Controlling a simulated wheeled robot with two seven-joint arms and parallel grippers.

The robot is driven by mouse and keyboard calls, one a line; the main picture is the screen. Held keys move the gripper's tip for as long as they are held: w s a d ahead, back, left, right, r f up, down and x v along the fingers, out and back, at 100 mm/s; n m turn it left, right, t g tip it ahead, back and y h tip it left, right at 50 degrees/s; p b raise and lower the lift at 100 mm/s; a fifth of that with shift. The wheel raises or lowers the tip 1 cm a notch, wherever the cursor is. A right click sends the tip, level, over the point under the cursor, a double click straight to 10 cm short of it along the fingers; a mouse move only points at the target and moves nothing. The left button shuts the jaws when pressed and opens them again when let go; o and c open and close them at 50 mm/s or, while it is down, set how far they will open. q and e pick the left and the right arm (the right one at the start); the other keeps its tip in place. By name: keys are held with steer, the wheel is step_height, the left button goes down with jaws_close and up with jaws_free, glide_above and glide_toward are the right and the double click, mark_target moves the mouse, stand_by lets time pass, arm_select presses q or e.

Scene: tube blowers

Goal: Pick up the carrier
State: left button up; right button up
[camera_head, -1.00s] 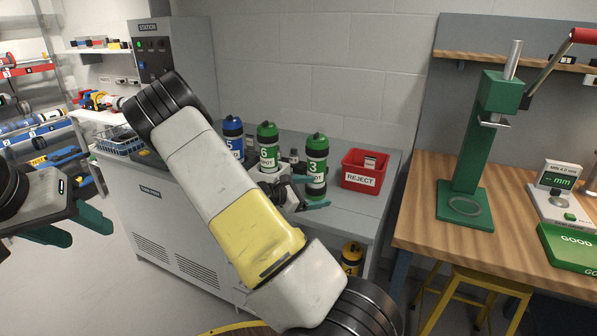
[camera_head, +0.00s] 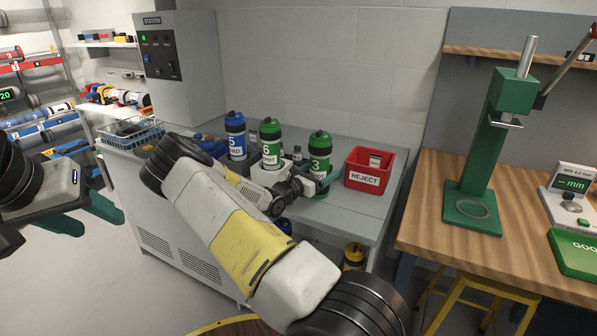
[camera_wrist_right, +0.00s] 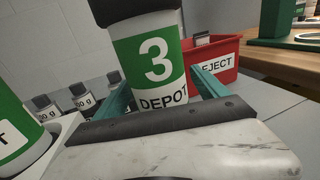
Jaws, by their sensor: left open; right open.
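A green carrier (camera_head: 319,163) with a black cap and the label "3 DEPOT" stands upright on the grey counter. It fills the middle of the right wrist view (camera_wrist_right: 155,60). My right gripper (camera_wrist_right: 163,92) is open, with one teal finger on each side of this carrier; I cannot tell whether they touch it. A green carrier marked 6 (camera_head: 270,143) and a blue carrier marked 5 (camera_head: 235,136) stand to its left in a pale holder. My left gripper (camera_head: 98,215) is open and empty at the left, away from the counter.
A red REJECT bin (camera_head: 367,169) stands close to the right of carrier 3. Small weights (camera_wrist_right: 80,95) stand behind it. A wire basket (camera_head: 130,132) is at the counter's left. A wooden bench with a green press (camera_head: 490,150) is at the right. A yellow-black carrier (camera_head: 353,256) is below.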

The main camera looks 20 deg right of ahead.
steer(key=shift+w+d, duration=0.3)
steer(key=shift+d, duration=0.3)
steer(key=c, duration=1.5)
steer(key=shift+c, duration=1)
steer(key=shift+r, duration=0.2)
